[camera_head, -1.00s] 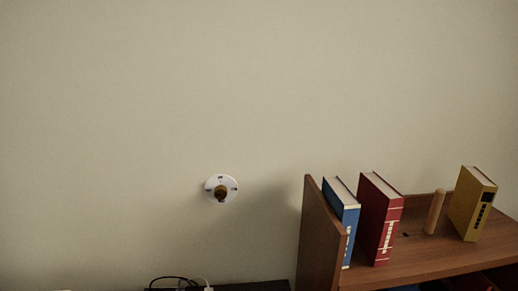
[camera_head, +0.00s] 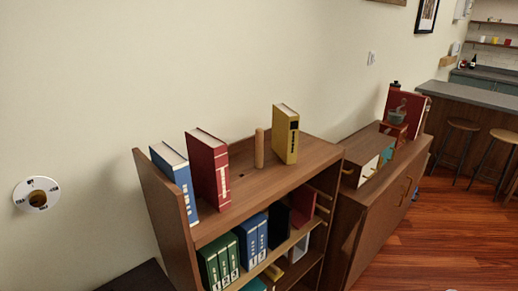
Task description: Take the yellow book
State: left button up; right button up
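The yellow book (camera_head: 285,134) stands upright on the top board of the wooden bookshelf (camera_head: 262,187), toward its right part. A short wooden peg (camera_head: 259,148) stands just left of it. A red book (camera_head: 209,168) and a blue book (camera_head: 176,178) stand further left on the same board, by the raised side panel (camera_head: 163,200). Neither of my grippers shows in the head view.
Lower shelves hold green books (camera_head: 218,262) and blue binders (camera_head: 253,238). A wooden cabinet (camera_head: 372,205) with small items adjoins on the right. Open wooden floor (camera_head: 445,240) lies right of it, before stools (camera_head: 457,145) and a counter.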

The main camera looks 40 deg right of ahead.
aim_at(286, 121)
jog(key=k+z, duration=0.15)
jog(key=z, duration=1.1)
